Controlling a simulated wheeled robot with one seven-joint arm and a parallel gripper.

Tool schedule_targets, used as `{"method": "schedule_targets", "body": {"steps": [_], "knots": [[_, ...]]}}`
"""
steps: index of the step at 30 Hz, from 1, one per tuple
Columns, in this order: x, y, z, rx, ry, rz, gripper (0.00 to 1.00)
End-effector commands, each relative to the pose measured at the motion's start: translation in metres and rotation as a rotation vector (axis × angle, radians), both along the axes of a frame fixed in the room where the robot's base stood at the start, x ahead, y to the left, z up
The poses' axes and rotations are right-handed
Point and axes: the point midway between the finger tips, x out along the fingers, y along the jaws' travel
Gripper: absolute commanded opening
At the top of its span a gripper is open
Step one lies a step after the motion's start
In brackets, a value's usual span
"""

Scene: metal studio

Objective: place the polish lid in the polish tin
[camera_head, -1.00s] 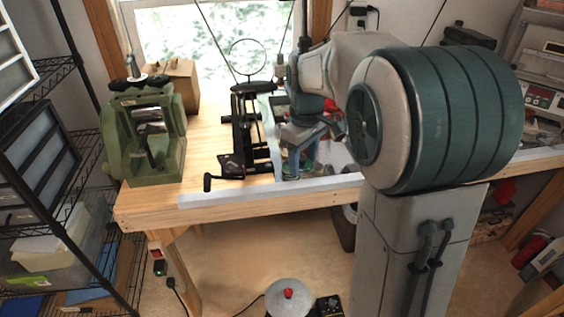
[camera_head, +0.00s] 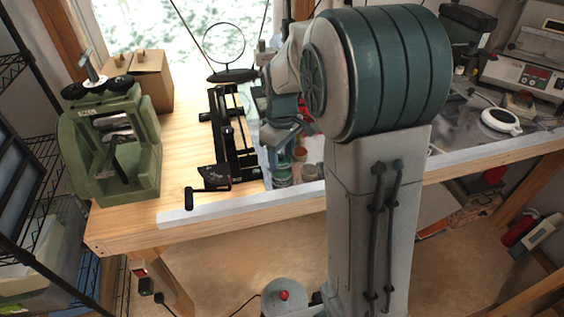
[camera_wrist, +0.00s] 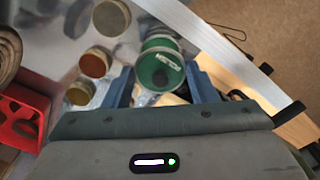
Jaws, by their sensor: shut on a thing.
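My gripper (camera_wrist: 160,78) is shut on a round green disc with pale lettering, which looks like the polish lid (camera_wrist: 160,74). It lies between the two blue fingers in the wrist view. Just beyond it is a green-rimmed round container, which looks like the polish tin (camera_wrist: 159,42); the lid covers part of it. I cannot tell whether the two touch. In the head view, a green tin (camera_head: 282,176) stands on the bench near its front edge, below my gripper (camera_head: 284,137). The held lid cannot be made out there.
Several round tins stand close by, including an orange-brown one (camera_wrist: 95,63) and a pale one (camera_wrist: 111,18). A red holder (camera_wrist: 20,117) lies left in the wrist view. A black stand (camera_head: 228,140) and green machine (camera_head: 110,145) occupy the bench's left. A pale strip (camera_head: 240,203) edges the bench.

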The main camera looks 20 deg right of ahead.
Motion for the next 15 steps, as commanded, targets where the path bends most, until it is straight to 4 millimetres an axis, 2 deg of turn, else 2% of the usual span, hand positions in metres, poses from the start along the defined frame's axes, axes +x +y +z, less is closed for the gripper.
{"method": "schedule_targets", "body": {"steps": [6,15], "knots": [[-0.001,0.000,-0.030,0.001,0.003,-0.002,0.27],[0.000,-0.001,-0.033,0.001,0.001,-0.002,0.27]]}}
